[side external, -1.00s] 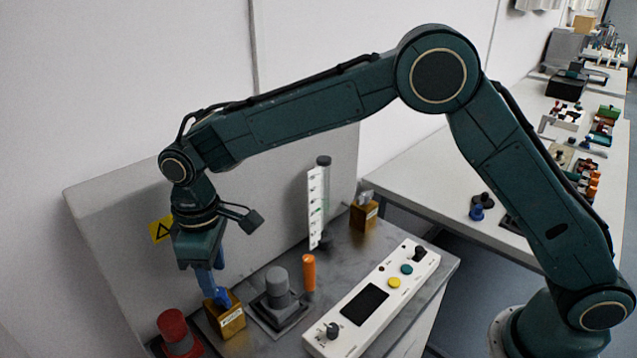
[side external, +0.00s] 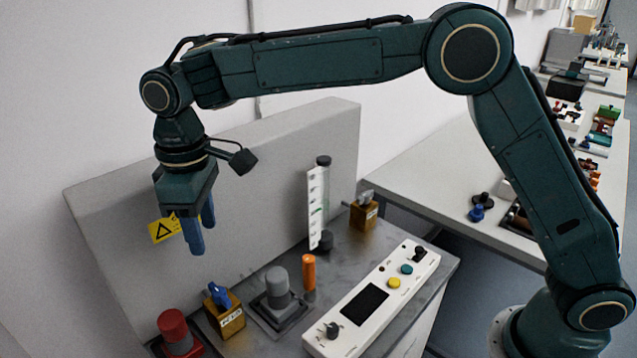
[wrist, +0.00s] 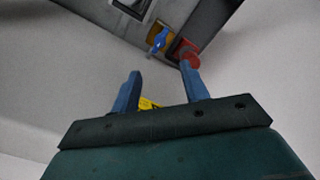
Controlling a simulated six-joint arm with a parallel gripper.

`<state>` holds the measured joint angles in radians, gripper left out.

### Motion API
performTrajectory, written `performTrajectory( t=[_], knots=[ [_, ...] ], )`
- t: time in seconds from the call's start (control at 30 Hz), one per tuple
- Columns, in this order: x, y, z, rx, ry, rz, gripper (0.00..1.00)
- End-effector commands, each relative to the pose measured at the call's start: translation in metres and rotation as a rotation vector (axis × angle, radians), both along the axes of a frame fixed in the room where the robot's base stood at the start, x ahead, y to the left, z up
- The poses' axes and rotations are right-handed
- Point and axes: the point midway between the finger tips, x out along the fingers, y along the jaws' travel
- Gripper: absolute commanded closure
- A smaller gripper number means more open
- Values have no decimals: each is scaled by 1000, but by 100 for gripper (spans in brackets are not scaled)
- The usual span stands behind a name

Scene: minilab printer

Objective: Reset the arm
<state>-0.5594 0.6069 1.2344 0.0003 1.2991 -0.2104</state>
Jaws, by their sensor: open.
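My gripper (side external: 196,236) hangs fingers down above the left part of the machine, clear of everything below it. In the wrist view my gripper (wrist: 160,80) shows its two blue fingers spread apart with nothing between them. Below it stands a brass-coloured box (side external: 226,318) with a blue knob (side external: 218,294) on top. The blue knob also shows in the wrist view (wrist: 159,40).
A red cylinder (side external: 176,332), a grey cylinder (side external: 278,284) and an orange cylinder (side external: 309,272) stand close by. A white control panel (side external: 350,325) lies at the front. A grey back wall (side external: 260,190) stands behind. Open air surrounds my gripper.

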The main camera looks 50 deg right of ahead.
Motion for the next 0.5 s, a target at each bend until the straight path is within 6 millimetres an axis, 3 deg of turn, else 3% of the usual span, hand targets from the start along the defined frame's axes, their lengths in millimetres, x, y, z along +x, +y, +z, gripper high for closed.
performTrajectory(
  t=[0.27,0.5],
  knots=[
    [-2,-8,6,6,-9,-14,55],
    [-12,-43,34,27,-45,-79,55]
  ],
)
